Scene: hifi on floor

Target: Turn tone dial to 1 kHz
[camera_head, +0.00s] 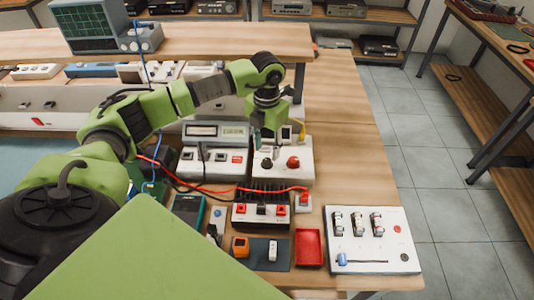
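A white box (284,176) on the bench carries a dark round knob (267,164) and a red knob or button (293,162) on its top. The dark knob looks like the tone dial, but its markings are too small to read. My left arm reaches over from the left. Its gripper (268,142) points down just above and behind the dark knob. It is too small and dark to tell whether its fingers are open or touch the knob. My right gripper is not in view.
A display unit (217,130) stands left of the box. Red, blue and yellow cables run close by. A black-finned unit (262,214) sits in front, with a red tray (310,247) and a switch panel (371,240) at front right. The wooden bench right of the box is clear.

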